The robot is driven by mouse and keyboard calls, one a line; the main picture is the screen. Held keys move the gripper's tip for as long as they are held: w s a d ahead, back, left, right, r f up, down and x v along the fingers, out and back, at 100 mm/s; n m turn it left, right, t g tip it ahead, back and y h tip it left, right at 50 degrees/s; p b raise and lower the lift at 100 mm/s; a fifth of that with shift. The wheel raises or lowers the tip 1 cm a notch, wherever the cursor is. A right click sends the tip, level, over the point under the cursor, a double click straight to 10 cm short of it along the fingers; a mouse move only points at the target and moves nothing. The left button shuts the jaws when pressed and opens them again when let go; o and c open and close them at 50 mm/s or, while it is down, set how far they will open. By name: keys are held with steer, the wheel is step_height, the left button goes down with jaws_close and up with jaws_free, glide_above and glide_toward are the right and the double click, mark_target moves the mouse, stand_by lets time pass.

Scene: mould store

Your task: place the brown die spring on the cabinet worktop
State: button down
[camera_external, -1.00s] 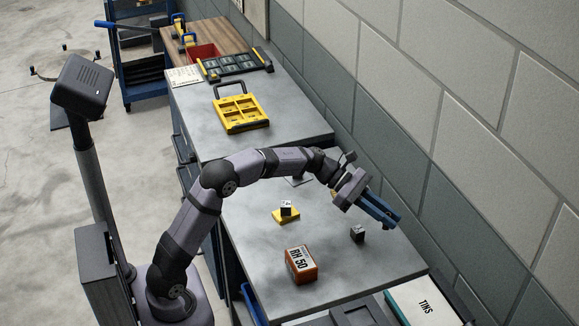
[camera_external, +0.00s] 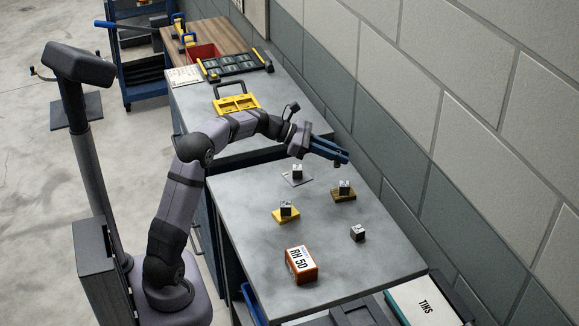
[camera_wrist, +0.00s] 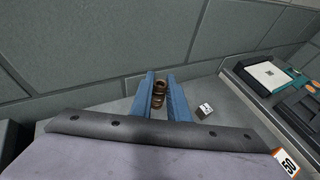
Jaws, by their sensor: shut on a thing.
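The brown die spring (camera_wrist: 158,94) is a short coil held between the blue fingers of my gripper (camera_wrist: 160,88) in the wrist view. In the external view my gripper (camera_external: 338,155) is above the far right part of the near grey worktop (camera_external: 245,215), and the spring is too hidden there to make out. My gripper is shut on the spring and appears clear of the surface.
Small blocks stand on a grey plate (camera_external: 297,180), a brown plate (camera_external: 345,196) and a yellow plate (camera_external: 286,216). A loose block (camera_external: 358,234) and an orange RH 50 box (camera_external: 302,267) stand nearer. A wall (camera_external: 385,195) runs along the right. The worktop's left side is bare.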

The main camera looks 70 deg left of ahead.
steer(key=s+a+r+n+y+p, duration=0.1)
steer(key=s+a+n+y+p, duration=0.2)
steer(key=s+a, duration=0.55)
steer(key=s+a+r+n+t+y+p, duration=0.15)
steer(key=s+a+n+y, duration=0.35)
steer(key=a, duration=0.7)
steer(key=s+a+r+n+g+y+p, duration=0.1)
steer(key=s+a+r+y, duration=0.15)
steer(key=s+a, duration=0.7)
steer(key=s+a+f+n+g+y, duration=0.1)
steer(key=s+a+f+n+y, duration=0.15)
steer(key=a, duration=0.25)
steer(key=s+a+f+n+g+y, duration=0.2)
steer(key=s+a+n+y, duration=0.1)
steer(key=a+n, duration=0.15)
steer(key=shift+m, duration=0.6)
steer(key=shift+w+a+f, duration=0.1)
steer(key=shift+a+f, duration=0.1)
steer(key=shift+f, duration=2.35)
steer(key=shift+a+f, duration=0.2)
steer(key=shift+f, duration=2.35)
steer(key=shift+f+b, duration=0.2)
steer(key=shift+b, duration=0.15)
steer(key=c, duration=1.7)
jaws_free()
steer(key=shift+r, duration=0.1)
